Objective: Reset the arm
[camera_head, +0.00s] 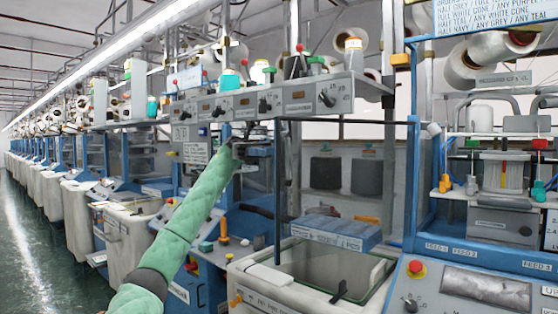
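My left arm, in a green quilted sleeve, reaches up from the bottom of the head view. My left gripper (258,148) is a small dark shape at its end, just below the grey control panel (262,101) of the knitting machine. Whether its fingers are apart or together is too small and dark to tell. I see nothing clearly held in it. My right gripper does not show.
A white open bin (262,273) stands at bottom centre, with a blue labelled box (333,231) behind it. A blue-framed machine with a red button (416,267) fills the right. Cones and bottles line the shelf above. The aisle floor (40,250) is clear at left.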

